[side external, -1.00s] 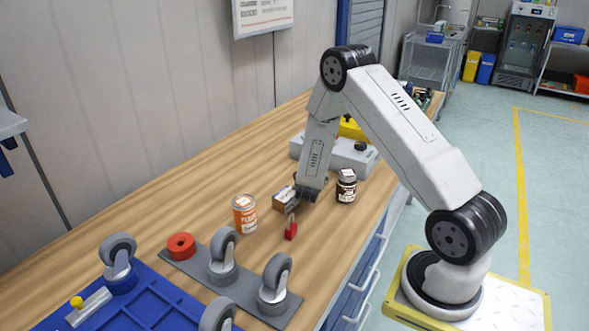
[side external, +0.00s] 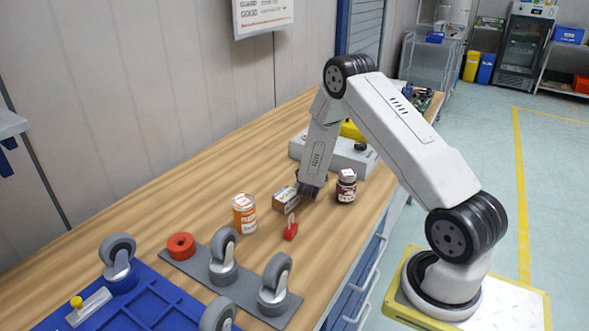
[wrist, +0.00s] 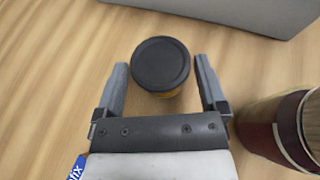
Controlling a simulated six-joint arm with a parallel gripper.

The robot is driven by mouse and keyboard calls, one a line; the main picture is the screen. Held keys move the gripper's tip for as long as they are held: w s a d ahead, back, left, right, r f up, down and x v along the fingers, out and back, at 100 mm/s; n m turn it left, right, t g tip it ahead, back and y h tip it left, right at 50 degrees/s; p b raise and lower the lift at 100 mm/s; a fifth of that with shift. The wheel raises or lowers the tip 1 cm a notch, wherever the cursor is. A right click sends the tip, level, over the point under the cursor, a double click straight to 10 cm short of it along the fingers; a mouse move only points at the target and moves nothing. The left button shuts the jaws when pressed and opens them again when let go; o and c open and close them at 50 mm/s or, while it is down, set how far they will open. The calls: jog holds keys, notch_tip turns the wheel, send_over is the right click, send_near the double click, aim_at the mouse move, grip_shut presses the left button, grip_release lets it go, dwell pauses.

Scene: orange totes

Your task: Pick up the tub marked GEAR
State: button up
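A round tub with a black lid (wrist: 160,64) and a yellow-orange body stands on the wooden bench in the wrist view. No marking on it can be read from above, so I cannot tell whether it says GEAR. My gripper (wrist: 161,64) is open, with one finger at each side of the lid in the picture and a gap at both sides. In the side view my gripper (side external: 308,190) is low over the bench, and the tub cannot be made out there.
A dark jar (wrist: 285,130) stands close right of my gripper; it also shows in the side view (side external: 346,187). A small box (side external: 286,200), an orange can (side external: 244,214) and a red piece (side external: 290,230) are near. A grey block (wrist: 255,12) lies beyond the tub.

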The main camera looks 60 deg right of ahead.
jog(key=c, duration=0.8)
jog(key=shift+c, duration=0.2)
jog(key=shift+r, duration=0.15)
jog(key=shift+r, duration=0.75)
jog(key=s+a+r, duration=0.7)
jog(key=s+r, duration=0.4)
jog(key=s, duration=0.1)
jog(key=shift+a, duration=0.2)
jog(key=shift+r, duration=0.1)
